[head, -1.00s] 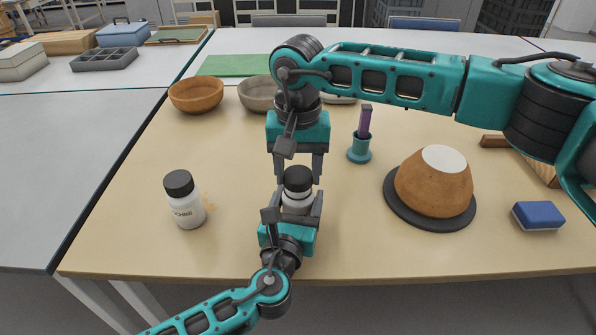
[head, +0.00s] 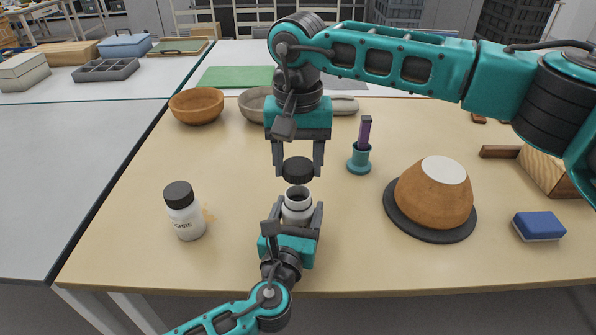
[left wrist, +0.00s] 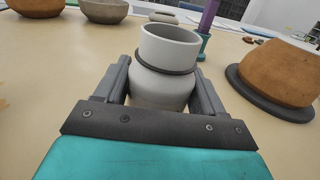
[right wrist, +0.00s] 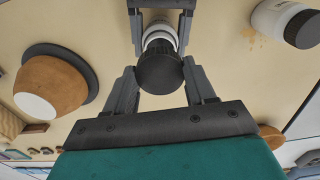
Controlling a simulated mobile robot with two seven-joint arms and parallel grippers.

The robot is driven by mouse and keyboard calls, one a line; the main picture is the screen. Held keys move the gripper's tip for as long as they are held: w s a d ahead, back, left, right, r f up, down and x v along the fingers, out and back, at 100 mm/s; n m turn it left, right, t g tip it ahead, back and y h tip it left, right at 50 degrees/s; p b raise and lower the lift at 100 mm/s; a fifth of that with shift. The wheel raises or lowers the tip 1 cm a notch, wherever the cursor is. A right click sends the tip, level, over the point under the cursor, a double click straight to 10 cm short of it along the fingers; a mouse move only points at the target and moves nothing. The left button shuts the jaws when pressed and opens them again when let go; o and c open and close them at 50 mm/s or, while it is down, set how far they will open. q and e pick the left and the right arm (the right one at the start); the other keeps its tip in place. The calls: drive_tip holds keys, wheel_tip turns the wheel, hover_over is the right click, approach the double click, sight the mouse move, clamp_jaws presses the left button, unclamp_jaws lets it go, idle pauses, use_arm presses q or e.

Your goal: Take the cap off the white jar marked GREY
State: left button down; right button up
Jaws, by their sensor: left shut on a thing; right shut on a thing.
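The open white jar (head: 297,207) stands on the table between the fingers of my left gripper (head: 291,219), which is shut on its body. Its open mouth and dark neck ring show in the left wrist view (left wrist: 166,62). Its label is hidden, so I cannot read GREY on it. The black cap (head: 298,169) is held by my right gripper (head: 298,172), just above the jar mouth and apart from it. In the right wrist view the cap (right wrist: 160,70) sits between the fingertips.
A second white jar with a black cap (head: 184,212), its label partly readable as "CHRE", stands at left. A brown bowl form (head: 433,195) on a dark disc, a blue sponge (head: 538,225) and a teal holder (head: 359,160) are at right. Bowls (head: 197,106) stand behind.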

use_arm(q)
unclamp_jaws()
drive_tip(key=shift+s, duration=0.15)
